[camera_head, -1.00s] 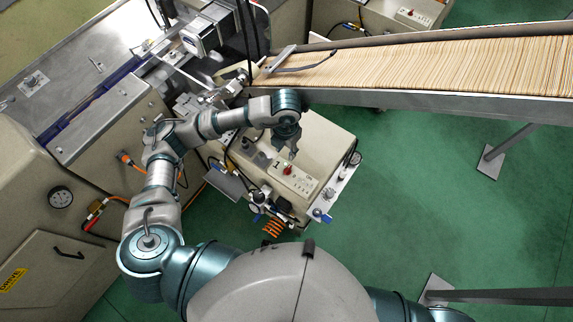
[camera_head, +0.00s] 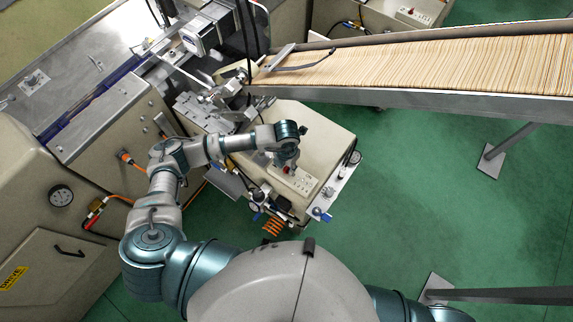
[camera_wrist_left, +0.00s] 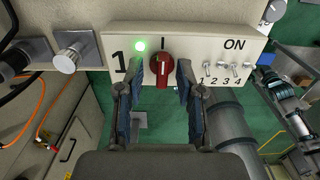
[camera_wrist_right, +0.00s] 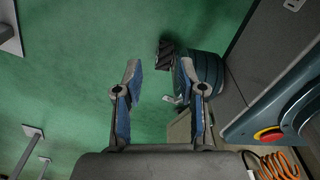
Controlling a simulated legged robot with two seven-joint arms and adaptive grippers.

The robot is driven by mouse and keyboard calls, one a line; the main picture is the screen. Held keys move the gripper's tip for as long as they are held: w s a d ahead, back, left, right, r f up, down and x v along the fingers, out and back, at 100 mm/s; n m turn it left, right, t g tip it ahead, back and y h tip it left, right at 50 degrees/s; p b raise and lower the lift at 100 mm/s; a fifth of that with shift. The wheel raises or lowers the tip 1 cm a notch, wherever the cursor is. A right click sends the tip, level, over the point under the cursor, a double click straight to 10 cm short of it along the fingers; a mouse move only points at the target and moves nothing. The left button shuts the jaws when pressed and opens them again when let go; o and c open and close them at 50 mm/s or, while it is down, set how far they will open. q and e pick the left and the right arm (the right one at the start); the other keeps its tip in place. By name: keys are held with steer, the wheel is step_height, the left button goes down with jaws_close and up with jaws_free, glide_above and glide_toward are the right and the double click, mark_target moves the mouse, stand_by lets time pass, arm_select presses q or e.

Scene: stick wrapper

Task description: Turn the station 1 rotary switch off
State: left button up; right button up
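The station 1 rotary switch (camera_wrist_left: 163,70) is a red knob on a pale panel (camera_wrist_left: 203,48) in the left wrist view. Its white mark points up towards the "I" label. A green lamp (camera_wrist_left: 140,46) glows beside it, above a large "1". My left gripper (camera_wrist_left: 160,78) is open, with one finger on each side of the knob; I cannot tell whether they touch it. In the head view the left gripper (camera_head: 289,166) is over the panel (camera_head: 296,180) and partly hides the red knob (camera_head: 287,171). My right gripper (camera_wrist_right: 158,75) is open and empty above the green floor.
Several small toggle switches (camera_wrist_left: 226,70) marked "ON" sit right of the knob. A metal push knob (camera_wrist_left: 70,52) is at the left. The stick conveyor (camera_head: 430,72) runs behind the station. A red button (camera_wrist_right: 268,135) shows in the right wrist view.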

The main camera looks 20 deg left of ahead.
arm_select(q)
steer(key=shift+d, duration=0.1)
jaws_close()
arm_select(e)
steer(key=shift+d, duration=0.1)
